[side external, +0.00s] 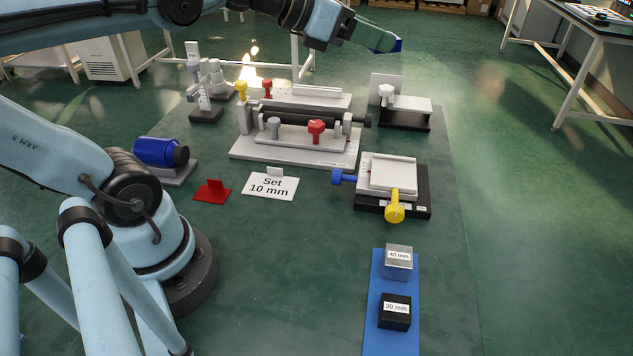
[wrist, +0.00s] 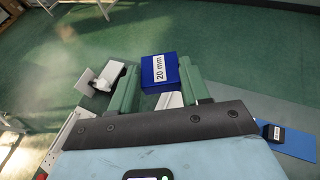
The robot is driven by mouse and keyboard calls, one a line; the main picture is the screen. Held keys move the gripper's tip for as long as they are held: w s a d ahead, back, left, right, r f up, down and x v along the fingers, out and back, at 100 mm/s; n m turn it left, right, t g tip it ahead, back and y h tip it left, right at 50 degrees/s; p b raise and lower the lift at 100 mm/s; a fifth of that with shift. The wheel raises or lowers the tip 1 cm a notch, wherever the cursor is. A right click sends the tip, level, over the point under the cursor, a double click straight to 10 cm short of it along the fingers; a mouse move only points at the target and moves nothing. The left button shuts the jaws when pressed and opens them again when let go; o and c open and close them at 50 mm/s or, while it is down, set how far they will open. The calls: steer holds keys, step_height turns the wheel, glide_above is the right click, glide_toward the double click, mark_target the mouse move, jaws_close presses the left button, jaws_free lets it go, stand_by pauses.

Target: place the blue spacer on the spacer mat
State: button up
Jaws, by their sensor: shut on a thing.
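The blue spacer (wrist: 160,72), labelled 20 mm, is between the two green fingers of my gripper (wrist: 158,80) in the wrist view. My gripper (side external: 376,38) is shut on it, high at the top of the side external view, where only a dark blue edge of the spacer (side external: 398,46) shows. The blue strip that looks like the spacer mat (side external: 378,284) lies at the lower right, well below and apart from my gripper. A silver 40 mm spacer (side external: 398,264) and a black 30 mm spacer (side external: 395,312) stand on it. The mat's near end is cut off.
A stage with yellow and blue knobs (side external: 392,180) stands just behind the mat. A grey vise-like fixture (side external: 295,140), a "Set 10 mm" card (side external: 270,186), a red stand (side external: 212,191) and a blue cylinder (side external: 160,152) lie left. Floor left of the mat is clear.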

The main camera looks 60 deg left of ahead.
steer(key=s+d+f+m+g+h, duration=0.3)
steer(key=d+f+m+h, duration=0.1)
steer(key=d, duration=0.4)
steer(key=s+d+f+m+g+h, duration=0.25)
steer(key=d+f+m, duration=0.2)
steer(key=d, duration=0.25)
steer(key=s+d+f+m+g+h, duration=0.3)
steer(key=s+d+f+m+g, duration=0.25)
steer(key=s+d+g, duration=0.35)
steer(key=shift+t, duration=0.85)
steer(key=w+a+f, duration=0.4)
steer(key=w+a, duration=0.1)
steer(key=w+a+f, duration=0.2)
steer(key=w, duration=0.1)
steer(key=shift+w+a+f, duration=0.15)
steer(key=shift+w+a, duration=0.1)
steer(key=shift+f, duration=2.05)
steer(key=o, duration=1.2)
steer(key=shift+c, duration=0.2)
steer(key=shift+a, duration=0.1)
